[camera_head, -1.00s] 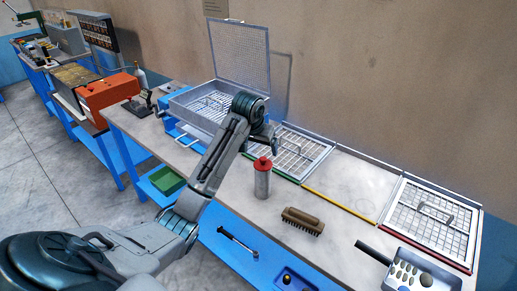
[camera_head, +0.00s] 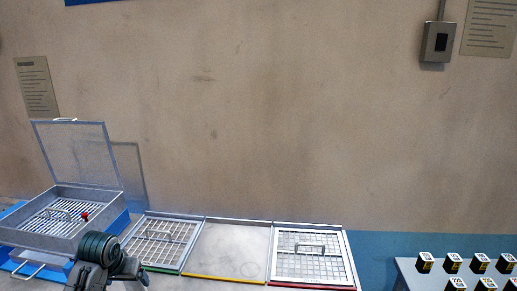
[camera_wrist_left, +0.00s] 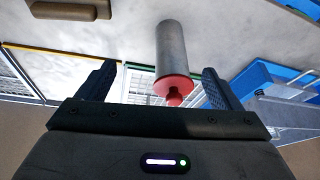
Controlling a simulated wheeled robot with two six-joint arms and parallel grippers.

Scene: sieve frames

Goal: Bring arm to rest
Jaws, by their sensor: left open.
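My left arm's dark wrist joint (camera_head: 97,250) shows at the bottom left of the head view, in front of the open sieve box; its fingertips are not clear there. In the left wrist view my left gripper (camera_wrist_left: 158,68) is open, with its two dark fingers spread. A grey cylinder with a red knobbed cap (camera_wrist_left: 172,60) appears between the fingers in that view, with visible gaps at both sides. How far beyond the fingertips it stands I cannot tell. My right gripper is in neither view.
The sieve box (camera_head: 70,235) has its mesh lid raised. Right of it are a green-edged mesh frame (camera_head: 160,242), an empty yellow-edged bay (camera_head: 228,250) and a red-edged mesh frame (camera_head: 312,255). Several dark blocks (camera_head: 478,263) stand at far right. A brush (camera_wrist_left: 70,10) lies near the cylinder.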

